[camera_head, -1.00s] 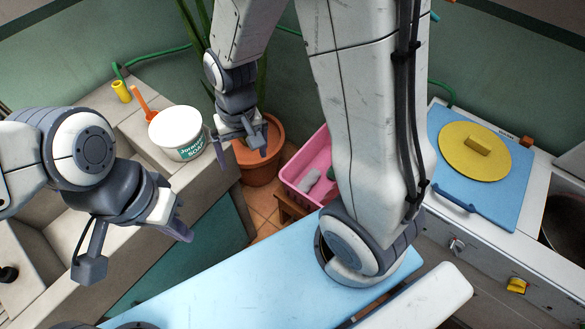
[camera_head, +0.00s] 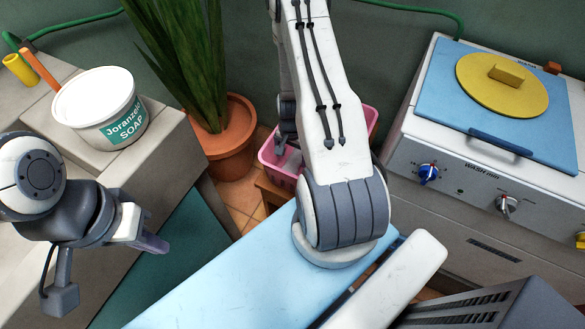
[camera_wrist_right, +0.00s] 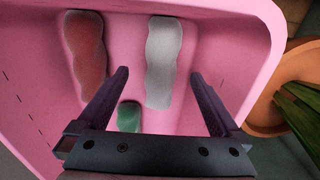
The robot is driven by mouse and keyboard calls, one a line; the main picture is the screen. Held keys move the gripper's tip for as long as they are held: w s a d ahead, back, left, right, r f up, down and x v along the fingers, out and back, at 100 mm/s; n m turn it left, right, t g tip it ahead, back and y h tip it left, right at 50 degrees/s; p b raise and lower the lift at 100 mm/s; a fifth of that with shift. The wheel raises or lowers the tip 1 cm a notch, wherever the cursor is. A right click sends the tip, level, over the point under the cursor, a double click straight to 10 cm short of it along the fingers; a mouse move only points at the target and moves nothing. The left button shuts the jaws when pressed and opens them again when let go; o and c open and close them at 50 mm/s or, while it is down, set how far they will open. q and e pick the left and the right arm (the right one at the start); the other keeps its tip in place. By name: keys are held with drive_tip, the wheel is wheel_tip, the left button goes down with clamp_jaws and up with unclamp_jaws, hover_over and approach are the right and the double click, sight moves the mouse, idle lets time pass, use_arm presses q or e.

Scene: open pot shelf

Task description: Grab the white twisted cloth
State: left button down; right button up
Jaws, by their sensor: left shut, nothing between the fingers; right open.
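The white twisted cloth (camera_wrist_right: 163,62) lies lengthwise in the pink basin (camera_wrist_right: 215,55) in the right wrist view. In the head view a pale part of the cloth (camera_head: 293,160) shows inside the basin (camera_head: 369,122), most of which is hidden behind my right arm. My right gripper (camera_wrist_right: 160,76) is open, with one finger to each side of the near part of the cloth. Nothing is held. In the head view my right gripper (camera_head: 286,138) is partly hidden by its arm. My left gripper (camera_head: 152,243) is shut and empty, near the concrete counter's edge.
A red twisted cloth (camera_wrist_right: 87,55) and a green one (camera_wrist_right: 129,116) lie in the same basin. A potted plant (camera_head: 232,150) stands beside the basin. A soap tub (camera_head: 100,108) is on the counter at left.

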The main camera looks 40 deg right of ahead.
sight(292, 162)
wheel_tip(292, 162, down, 2)
drive_tip(key=shift+b, duration=0.4)
drive_tip(key=f+b, duration=0.2)
drive_tip(key=f, duration=0.1)
drive_tip(key=f+b, duration=0.1)
drive_tip(key=f, duration=0.1)
drive_tip(key=shift+w+d, duration=0.3)
drive_tip(key=shift+d, duration=0.05)
use_arm(q)
wheel_tip(292, 162, down, 4)
drive_tip(key=shift+f, duration=0.2)
use_arm(e)
drive_tip(key=shift+r, duration=0.1)
clamp_jaws()
